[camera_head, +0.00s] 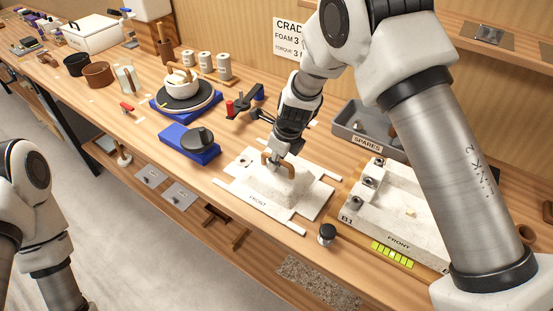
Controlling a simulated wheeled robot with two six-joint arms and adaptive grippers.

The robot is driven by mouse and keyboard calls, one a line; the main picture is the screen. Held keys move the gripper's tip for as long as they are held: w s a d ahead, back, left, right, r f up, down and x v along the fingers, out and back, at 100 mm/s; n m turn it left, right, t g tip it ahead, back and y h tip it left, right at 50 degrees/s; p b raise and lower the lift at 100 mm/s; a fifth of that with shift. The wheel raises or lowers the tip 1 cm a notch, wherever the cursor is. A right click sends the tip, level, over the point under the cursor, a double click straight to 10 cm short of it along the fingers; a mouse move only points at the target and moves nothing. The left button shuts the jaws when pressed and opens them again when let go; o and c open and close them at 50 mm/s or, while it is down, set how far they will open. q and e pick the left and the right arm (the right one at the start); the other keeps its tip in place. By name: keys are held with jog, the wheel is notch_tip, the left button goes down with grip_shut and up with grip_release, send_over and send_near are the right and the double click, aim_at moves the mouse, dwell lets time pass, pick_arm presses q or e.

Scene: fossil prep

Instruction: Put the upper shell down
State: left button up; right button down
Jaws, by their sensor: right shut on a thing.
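The upper shell (281,190) is a white block with sloping sides and a brown handle (264,160) on top. It sits over a flat white board marked FRONT on the bench; whether it touches the board I cannot tell. My right gripper (273,160) is above the shell, shut on its handle.
A grey SPARES bin (352,130) stands behind the shells. A blue block with a dark disc (190,143) and a round turntable (186,96) are to the left. A small black-topped knob (327,234) stands between the shells near the bench's front edge.

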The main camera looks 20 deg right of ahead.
jog(key=shift+w, duration=0.15)
jog(key=c, duration=1.2)
grip_release()
jog(key=shift+o, duration=0.2)
jog(key=shift+r, duration=0.45)
jog(key=b+v, duration=0.1)
jog(key=v, duration=1)
jog(key=shift+s, duration=0.2)
jog(key=shift+r, duration=0.1)
